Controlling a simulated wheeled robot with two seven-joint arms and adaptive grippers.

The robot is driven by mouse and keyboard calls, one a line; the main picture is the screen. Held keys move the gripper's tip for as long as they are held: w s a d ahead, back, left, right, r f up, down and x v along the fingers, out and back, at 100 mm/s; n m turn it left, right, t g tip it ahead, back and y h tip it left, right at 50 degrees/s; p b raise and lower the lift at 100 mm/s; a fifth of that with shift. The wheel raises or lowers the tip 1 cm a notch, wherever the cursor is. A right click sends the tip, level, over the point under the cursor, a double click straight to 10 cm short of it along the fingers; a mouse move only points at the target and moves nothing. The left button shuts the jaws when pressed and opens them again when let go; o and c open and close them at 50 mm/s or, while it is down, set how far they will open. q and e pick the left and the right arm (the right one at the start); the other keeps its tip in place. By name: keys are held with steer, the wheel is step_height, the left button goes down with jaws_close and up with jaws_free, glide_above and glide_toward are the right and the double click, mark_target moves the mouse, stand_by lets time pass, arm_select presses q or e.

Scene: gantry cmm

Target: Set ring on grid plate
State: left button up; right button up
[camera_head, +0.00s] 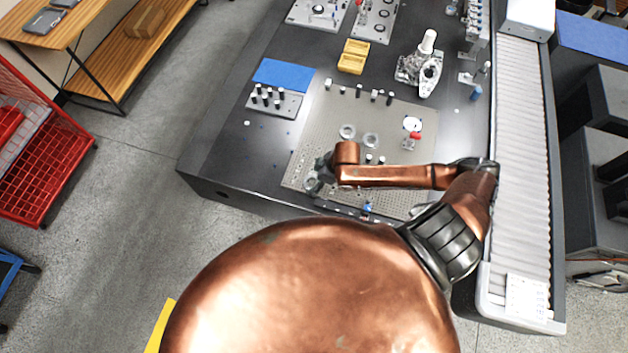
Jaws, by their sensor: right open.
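The grid plate (316,122) is a grey-beige perforated plate lying on the dark table. Two metal rings, one (347,131) and another (371,140) to its right, lie flat near the plate's middle. A third ring (310,185) is at the plate's left front edge, partly hidden by my right gripper. My right gripper (314,179) is open, just over or beside this third ring. I cannot tell whether they touch. My copper right arm crosses the plate's front and hides part of it. My left gripper is not in view.
Several dark and light pegs (358,91) stand along the plate's back edge. A red-topped clamp (411,140) and a white disc (412,124) are at its right. A peg block (273,102) and blue pad (284,74) sit left. A roller conveyor (519,150) borders the table.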

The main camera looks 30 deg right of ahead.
steer(key=p+v, duration=0.1)
steer(key=v, duration=1)
steer(key=shift+s+r, duration=0.1)
